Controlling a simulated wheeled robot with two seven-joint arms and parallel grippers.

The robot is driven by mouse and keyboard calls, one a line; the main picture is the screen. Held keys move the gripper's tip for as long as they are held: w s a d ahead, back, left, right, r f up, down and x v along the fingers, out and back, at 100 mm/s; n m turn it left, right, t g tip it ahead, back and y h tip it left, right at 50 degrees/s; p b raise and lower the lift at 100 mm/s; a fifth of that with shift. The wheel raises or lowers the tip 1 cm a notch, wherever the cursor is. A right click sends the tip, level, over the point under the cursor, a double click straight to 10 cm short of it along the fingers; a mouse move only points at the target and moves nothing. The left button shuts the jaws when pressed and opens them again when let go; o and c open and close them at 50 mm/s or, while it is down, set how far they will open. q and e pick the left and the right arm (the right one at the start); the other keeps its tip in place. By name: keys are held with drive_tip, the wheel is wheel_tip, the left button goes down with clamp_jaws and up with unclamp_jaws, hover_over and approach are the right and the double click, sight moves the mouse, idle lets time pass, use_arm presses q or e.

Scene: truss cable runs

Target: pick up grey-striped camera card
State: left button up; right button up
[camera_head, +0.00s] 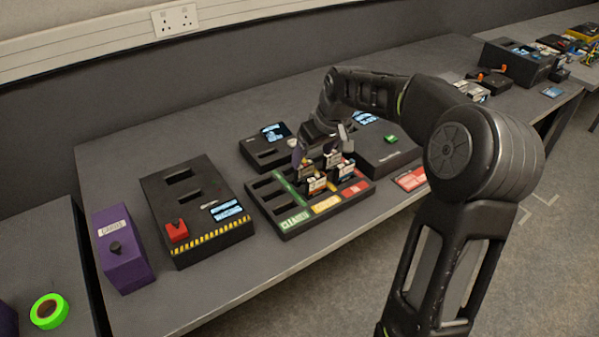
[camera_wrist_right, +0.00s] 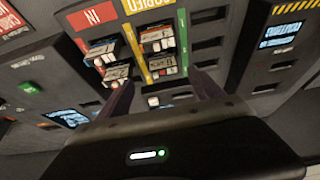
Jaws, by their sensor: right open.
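A black card rack (camera_head: 265,187) with green, yellow and red strips holds several small upright cards in its slots; the right wrist view shows its red "IN" and yellow columns. One card (camera_wrist_right: 103,50) stands in the red column with another (camera_wrist_right: 110,75) beside it. Two more cards (camera_wrist_right: 158,38) (camera_wrist_right: 163,65) stand in the yellow column. I cannot tell which one is grey-striped. My right gripper (camera_head: 322,147) is open above the back of the rack. In the right wrist view its fingers (camera_wrist_right: 163,92) are apart, with a small pale card top (camera_wrist_right: 153,101) between them. My left gripper is not in view.
Left of the rack are a black box with a red part (camera_head: 190,215) and a purple box (camera_head: 121,250). A black reader with a screen (camera_head: 265,148) stands behind. A red label (camera_head: 410,179) lies to the right. Green tape (camera_head: 48,311) lies on the left table.

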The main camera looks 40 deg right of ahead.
sight(306, 166)
drive_tip(key=shift+x, duration=1.3)
drive_tip(key=shift+f, duration=0.1)
drive_tip(key=x, duration=0.3)
drive_tip(key=p+x, duration=0.1)
drive_tip(key=x, duration=0.1)
drive_tip(key=shift+a, duration=0.3)
drive_tip(key=shift+c, duration=0.4)
drive_tip(key=c, duration=1.4)
